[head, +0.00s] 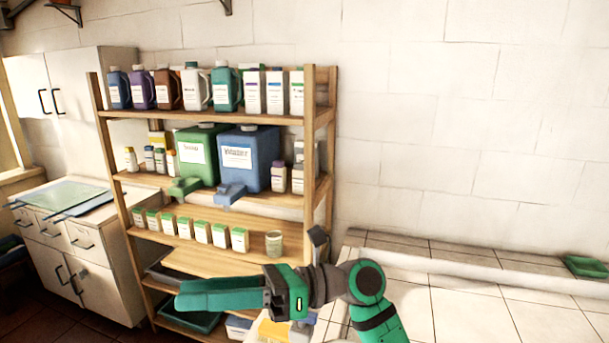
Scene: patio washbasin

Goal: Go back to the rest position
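My gripper (220,294) shows in the head view at the lower middle, in front of the lower part of the wooden shelf unit. Its green fingers point left and look level. They overlap from this side, so I cannot tell whether they are open or shut, and I see nothing held in them. My green and grey arm reaches in from the bottom, right of the gripper.
The wooden shelf unit (324,117) holds bottles, a green canister (196,160), a blue canister (248,165), small boxes and a cup (274,243). A tiled counter (470,312) with a green dish (586,266) lies right. White cabinets (95,260) stand left.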

